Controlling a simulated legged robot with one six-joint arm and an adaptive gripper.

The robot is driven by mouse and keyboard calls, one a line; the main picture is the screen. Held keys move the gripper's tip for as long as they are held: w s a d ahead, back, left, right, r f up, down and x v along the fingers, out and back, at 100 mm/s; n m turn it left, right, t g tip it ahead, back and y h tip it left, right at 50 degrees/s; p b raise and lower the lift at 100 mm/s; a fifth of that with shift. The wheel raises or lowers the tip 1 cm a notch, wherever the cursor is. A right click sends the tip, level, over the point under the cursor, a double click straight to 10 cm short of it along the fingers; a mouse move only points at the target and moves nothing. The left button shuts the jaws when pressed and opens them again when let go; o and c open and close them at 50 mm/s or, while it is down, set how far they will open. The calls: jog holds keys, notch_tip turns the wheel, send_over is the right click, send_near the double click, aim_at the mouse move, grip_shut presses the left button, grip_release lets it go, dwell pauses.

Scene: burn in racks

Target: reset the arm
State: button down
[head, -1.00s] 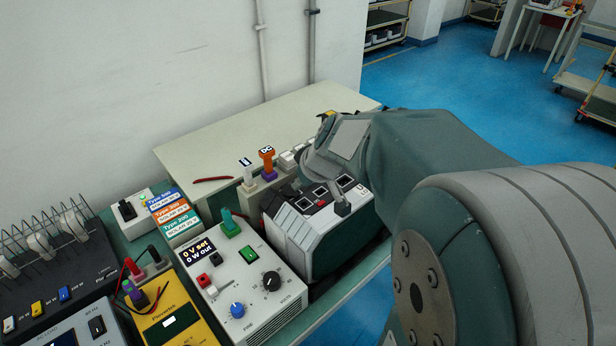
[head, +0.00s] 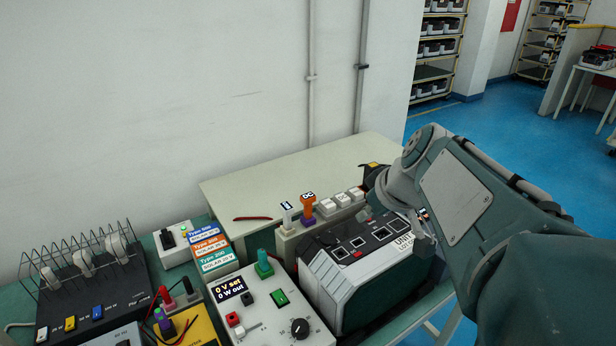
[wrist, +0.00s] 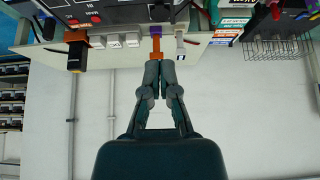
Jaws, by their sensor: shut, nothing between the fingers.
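My gripper (wrist: 159,75) shows in the wrist view with its two fingers together and nothing between them. That view is upside down and faces the white wall. The fingertips lie in line with the orange DC plug (wrist: 156,47); I cannot tell the gap between them. In the head view my arm (head: 465,200) comes in from the right, bent, with its wrist above the grey unit (head: 365,260). The fingers are hard to make out there. The orange DC plug (head: 308,203) stands upright in a purple base, beside a white plug (head: 287,212).
A power supply box (head: 265,310) with knobs and a green plug stands left of the unit. Type-labelled boxes (head: 212,249) and a wire rack (head: 85,262) are further left. The pale bench top (head: 250,190) is mostly bare, with a red lead. Shelves stand far behind.

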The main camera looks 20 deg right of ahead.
jog(key=s+a+f+m+h, duration=0.1)
jog(key=s+a+f, duration=0.4)
jog(key=s+a, duration=0.6)
jog(key=shift+a+f+m+g, duration=0.2)
jog(key=shift+a+m+g, duration=0.2)
jog(key=shift+a+m, duration=0.2)
jog(key=shift+d, duration=0.1)
dwell(0.5)
